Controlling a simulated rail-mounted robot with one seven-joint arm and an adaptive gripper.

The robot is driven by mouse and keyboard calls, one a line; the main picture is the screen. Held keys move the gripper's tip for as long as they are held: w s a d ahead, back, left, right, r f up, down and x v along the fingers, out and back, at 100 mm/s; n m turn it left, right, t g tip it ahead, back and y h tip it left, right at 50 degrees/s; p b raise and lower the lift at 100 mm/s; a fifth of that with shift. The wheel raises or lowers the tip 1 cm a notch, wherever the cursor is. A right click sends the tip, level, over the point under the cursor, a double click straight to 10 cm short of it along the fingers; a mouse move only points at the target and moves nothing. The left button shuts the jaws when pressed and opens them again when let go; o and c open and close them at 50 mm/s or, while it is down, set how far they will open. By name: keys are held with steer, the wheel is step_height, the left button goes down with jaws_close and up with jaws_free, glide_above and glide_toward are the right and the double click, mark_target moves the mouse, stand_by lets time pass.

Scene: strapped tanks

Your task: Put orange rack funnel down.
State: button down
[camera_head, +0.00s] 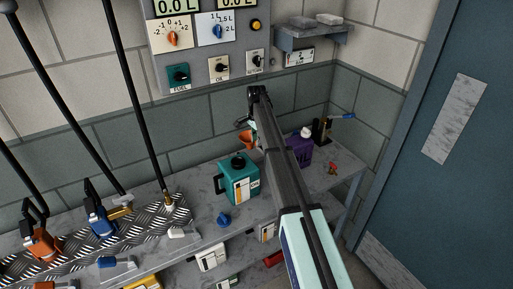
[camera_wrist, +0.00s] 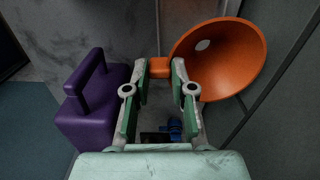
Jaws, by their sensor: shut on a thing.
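The orange funnel (camera_wrist: 222,52) is in my gripper (camera_wrist: 160,72) in the wrist view. The fingertips close on its small orange tab, and its wide cone opens to the right. In the head view, part of the orange funnel (camera_head: 246,138) shows left of my arm, above the back of the bench. My arm hides much of the gripper and the funnel's surroundings there. I cannot tell whether the funnel touches anything below it.
A purple jug (camera_head: 300,148) stands on the grey bench (camera_head: 205,208) right of my arm; it also shows in the wrist view (camera_wrist: 92,112). A teal jug (camera_head: 238,182) stands left of my arm, with a blue cap (camera_head: 223,219) in front. A control panel (camera_head: 205,45) hangs on the wall behind.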

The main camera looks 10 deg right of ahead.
steer(key=shift+f+p, duration=0.6)
steer(key=shift+f, duration=1.75)
steer(key=shift+f, duration=0.2)
steer(key=c, duration=1)
jaws_free()
steer(key=shift+r, duration=0.1)
step_height(320, 180, up, 12)
steer(key=b, duration=0.3)
steer(key=shift+r+b, duration=0.1)
steer(key=shift+b, duration=0.2)
